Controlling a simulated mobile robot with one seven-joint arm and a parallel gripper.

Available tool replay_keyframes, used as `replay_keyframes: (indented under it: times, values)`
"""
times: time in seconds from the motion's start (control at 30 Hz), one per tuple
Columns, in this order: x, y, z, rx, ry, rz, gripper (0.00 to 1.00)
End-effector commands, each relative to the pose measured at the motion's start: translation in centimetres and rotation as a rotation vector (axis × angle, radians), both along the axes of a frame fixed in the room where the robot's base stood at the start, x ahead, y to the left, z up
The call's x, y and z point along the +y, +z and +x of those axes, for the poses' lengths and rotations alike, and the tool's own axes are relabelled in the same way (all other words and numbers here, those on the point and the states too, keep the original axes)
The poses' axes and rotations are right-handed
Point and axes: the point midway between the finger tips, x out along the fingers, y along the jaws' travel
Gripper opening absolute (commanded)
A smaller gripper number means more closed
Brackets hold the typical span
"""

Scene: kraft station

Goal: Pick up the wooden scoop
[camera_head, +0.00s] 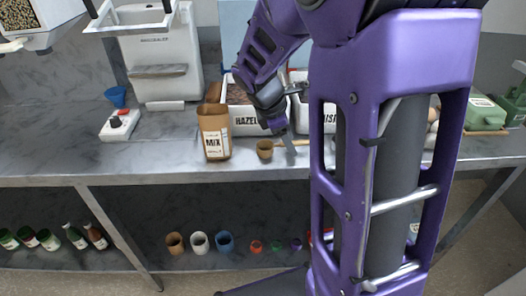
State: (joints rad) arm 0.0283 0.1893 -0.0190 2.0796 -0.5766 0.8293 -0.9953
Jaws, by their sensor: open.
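The wooden scoop (264,150) lies on the grey counter, right of the brown MIX bag (214,140). Its round bowl is at the left, and its thin handle runs to the right, partly behind my gripper. My gripper (285,142) reaches down from above at the scoop's handle, just right of the bowl. It is open. Whether the fingers touch the handle or straddle it cannot be told at this size.
White bins, one labelled HAZEL (245,122), stand close behind the scoop. A white sealer machine (158,60) and a blue funnel (117,97) are at the left. Cups and bottles stand on the lower shelf.

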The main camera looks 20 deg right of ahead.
Motion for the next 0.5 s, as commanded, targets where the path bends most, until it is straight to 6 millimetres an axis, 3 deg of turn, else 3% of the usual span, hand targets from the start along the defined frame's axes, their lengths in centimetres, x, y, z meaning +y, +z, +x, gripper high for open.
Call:
replay_keyframes:
  times: [0.27,0.5]
  values:
    - [-0.12,-0.22,0.04,-0.001,0.000,0.000,0.52]
    - [-0.11,-0.20,0.04,-0.001,0.000,0.000,0.09]
